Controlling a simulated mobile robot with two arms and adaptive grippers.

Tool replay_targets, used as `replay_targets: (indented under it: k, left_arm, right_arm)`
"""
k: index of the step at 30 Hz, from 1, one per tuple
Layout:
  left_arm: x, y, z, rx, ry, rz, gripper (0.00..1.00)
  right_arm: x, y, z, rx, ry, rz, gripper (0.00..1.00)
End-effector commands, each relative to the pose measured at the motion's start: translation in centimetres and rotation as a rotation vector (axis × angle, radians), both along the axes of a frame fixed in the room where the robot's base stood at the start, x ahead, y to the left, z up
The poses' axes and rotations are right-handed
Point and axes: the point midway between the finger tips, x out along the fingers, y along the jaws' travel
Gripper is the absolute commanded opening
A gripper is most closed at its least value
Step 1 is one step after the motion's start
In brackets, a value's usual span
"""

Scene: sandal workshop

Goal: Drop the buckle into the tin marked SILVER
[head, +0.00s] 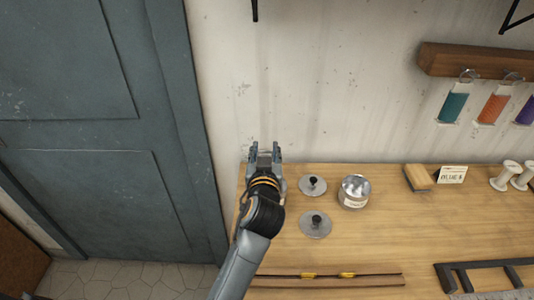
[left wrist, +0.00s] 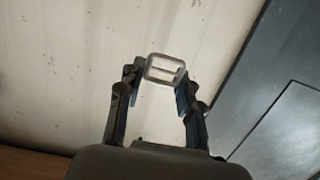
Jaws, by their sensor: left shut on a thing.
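My left gripper (head: 264,152) is over the left end of the bench, near the wall. In the left wrist view it is shut on a silver-grey rectangular buckle (left wrist: 165,71) with a middle bar, held at the fingertips. The buckle cannot be made out in the head view. An open round metal tin (head: 354,191) stands on the bench to the right of my gripper. It has a pale label on its front, too small to read. My right gripper is not in view.
Two flat grey discs with dark knobs, one behind (head: 312,186) and one in front (head: 315,224), lie between my arm and the tin. A wooden block (head: 418,178), a small card (head: 452,174) and white spools (head: 505,176) stand further right. Brown strips (head: 325,281) lie in front.

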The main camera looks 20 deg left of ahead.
Motion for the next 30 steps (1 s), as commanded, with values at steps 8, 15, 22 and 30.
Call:
replay_targets:
  k: [8,15,22,30]
  left_arm:
    - [0.0,0.0,-3.5,0.003,0.001,-0.001,0.22]
    - [0.0,-0.1,-5.5,0.003,0.0,-0.002,0.22]
    - [0.0,-0.1,-5.5,0.002,0.0,-0.002,0.22]
    - [0.0,-0.1,-5.5,0.002,0.0,-0.002,0.62]
  right_arm:
    - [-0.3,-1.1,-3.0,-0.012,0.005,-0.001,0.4]
    - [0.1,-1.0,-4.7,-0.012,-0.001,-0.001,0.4]
    - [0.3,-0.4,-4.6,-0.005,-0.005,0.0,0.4]
    - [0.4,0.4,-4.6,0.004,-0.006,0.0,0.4]
